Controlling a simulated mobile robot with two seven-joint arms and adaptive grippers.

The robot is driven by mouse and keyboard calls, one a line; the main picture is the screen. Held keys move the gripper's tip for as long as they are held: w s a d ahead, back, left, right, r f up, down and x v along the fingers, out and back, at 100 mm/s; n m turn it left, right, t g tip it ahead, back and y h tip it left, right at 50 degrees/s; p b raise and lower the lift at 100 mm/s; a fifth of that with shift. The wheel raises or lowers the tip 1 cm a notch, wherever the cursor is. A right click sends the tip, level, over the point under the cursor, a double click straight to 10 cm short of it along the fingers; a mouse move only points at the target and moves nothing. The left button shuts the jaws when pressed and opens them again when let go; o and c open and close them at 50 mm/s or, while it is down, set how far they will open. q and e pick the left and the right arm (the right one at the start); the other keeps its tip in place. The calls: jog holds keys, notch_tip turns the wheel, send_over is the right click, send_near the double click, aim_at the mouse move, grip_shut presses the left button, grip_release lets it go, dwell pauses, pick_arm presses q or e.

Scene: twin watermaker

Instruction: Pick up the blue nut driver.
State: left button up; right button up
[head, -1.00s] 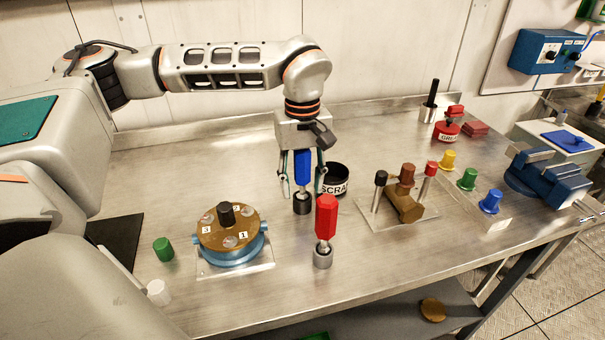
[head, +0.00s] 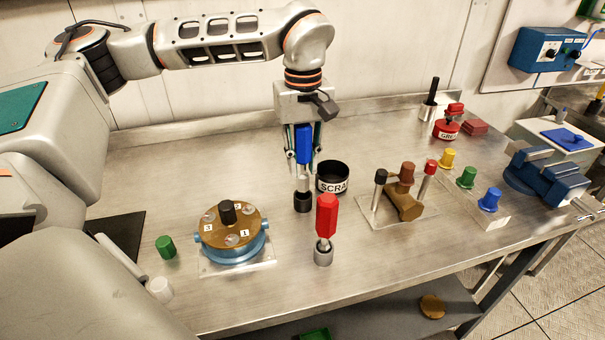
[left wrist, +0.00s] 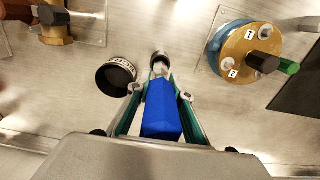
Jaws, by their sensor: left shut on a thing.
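The blue nut driver (head: 303,144) is upright, with its blue handle between the fingers of my left gripper (head: 303,155), which is shut on it. Its bright shaft points down over a dark round holder (head: 303,203) on the bench. I cannot tell whether the shaft's tip is fully clear of the holder. In the left wrist view, the blue handle (left wrist: 162,112) lies between the fingers, with the shaft and holder beyond it. My right gripper is not in view.
A red nut driver (head: 327,215) stands in front, to the right. A black scrap cup (head: 333,185) is close beside the holder. A brown-topped disc fixture (head: 225,245) is at left, and a brown valve block (head: 404,205) at right.

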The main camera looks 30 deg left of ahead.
pick_arm(q)
notch_tip(320, 180, up, 15)
jog(key=shift+f+p, duration=0.2)
jog(key=shift+p, duration=0.9)
jog(key=shift+r, duration=0.15)
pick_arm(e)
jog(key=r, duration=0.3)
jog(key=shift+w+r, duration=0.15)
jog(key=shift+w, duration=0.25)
pick_arm(q)
jog(key=o, duration=0.5)
jog(key=shift+c, duration=0.2)
grip_shut()
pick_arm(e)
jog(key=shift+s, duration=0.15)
